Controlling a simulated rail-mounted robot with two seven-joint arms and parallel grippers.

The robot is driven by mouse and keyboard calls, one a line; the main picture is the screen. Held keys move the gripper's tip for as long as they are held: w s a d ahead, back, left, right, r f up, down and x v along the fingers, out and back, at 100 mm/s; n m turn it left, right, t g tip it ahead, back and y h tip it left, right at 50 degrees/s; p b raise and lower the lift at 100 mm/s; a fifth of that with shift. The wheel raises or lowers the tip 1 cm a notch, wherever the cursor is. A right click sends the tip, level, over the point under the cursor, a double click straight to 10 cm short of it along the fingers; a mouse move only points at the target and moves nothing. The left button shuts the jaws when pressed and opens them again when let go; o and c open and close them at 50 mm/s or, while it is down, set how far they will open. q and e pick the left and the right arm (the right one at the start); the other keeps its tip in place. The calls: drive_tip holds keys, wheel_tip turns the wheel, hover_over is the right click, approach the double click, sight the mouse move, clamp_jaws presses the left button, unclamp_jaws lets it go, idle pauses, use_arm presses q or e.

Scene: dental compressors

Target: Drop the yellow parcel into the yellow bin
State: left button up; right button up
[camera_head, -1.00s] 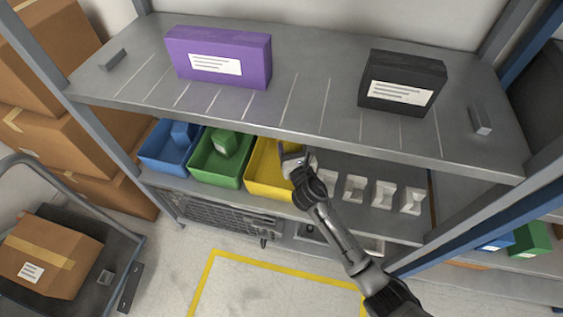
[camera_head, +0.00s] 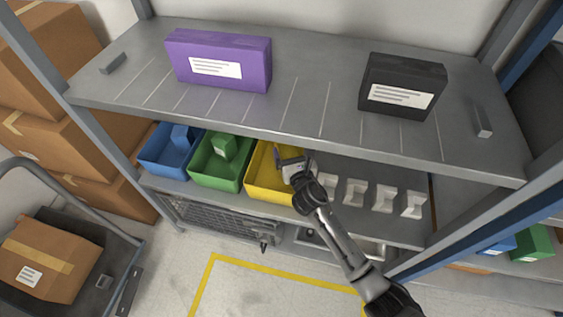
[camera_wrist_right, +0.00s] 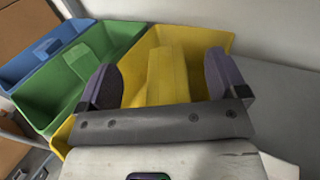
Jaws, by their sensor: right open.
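The yellow bin (camera_head: 256,190) stands on the lower shelf, to the right of the green bin. It also shows in the right wrist view (camera_wrist_right: 217,42). The yellow parcel (camera_wrist_right: 167,78) is seen in the right wrist view between my right gripper's two fingers, over the bin's interior. Its lower end is hidden by the gripper body, so I cannot tell if it rests on the bin floor. In the head view I cannot make the parcel out. My right gripper (camera_head: 279,160) is open at the yellow bin, with gaps beside the parcel (camera_wrist_right: 163,82). My left gripper is not in view.
A green bin (camera_head: 207,176) and a blue bin (camera_head: 153,160) stand left of the yellow bin. Several white holders (camera_head: 384,197) stand to its right.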

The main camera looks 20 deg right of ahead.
drive_tip(key=shift+s+r, duration=0.1)
drive_tip(key=shift+s, duration=0.2)
drive_tip(key=s+p, duration=0.4)
drive_tip(key=s, duration=0.9)
drive_tip(key=shift+a, duration=0.45)
